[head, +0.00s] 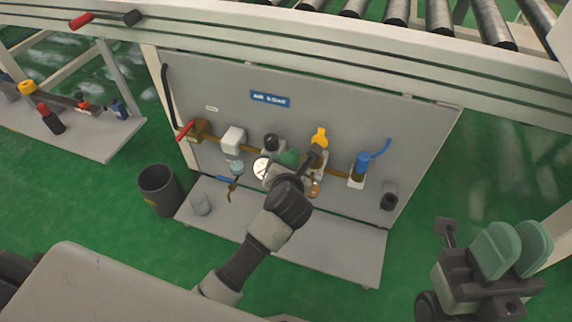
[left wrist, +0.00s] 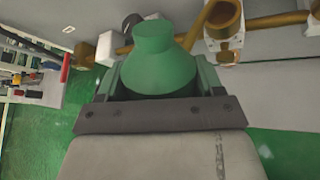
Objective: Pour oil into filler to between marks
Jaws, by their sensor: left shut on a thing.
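My left gripper (left wrist: 150,80) is shut on a green bottle (left wrist: 150,58) with sloping shoulders and a narrower neck. In the head view the green bottle (head: 289,157) shows only in part, in front of the grey panel; my wrist hides the rest. A yellow-topped fitting (head: 320,138) on the panel is just right of it, partly covered. In the left wrist view an open brass fitting (left wrist: 223,16) is up and right of the bottle, apart from it. I cannot make out level marks. My right gripper (head: 512,250) is empty at the lower right, its green pads apart.
The grey panel (head: 420,125) carries a brass pipe with a red-handled valve (head: 186,131), a white gauge (head: 261,167) and a blue-topped unit (head: 361,164). A black bin (head: 160,189) stands left. A side shelf (head: 95,143) holds tools. A conveyor (head: 350,35) runs behind.

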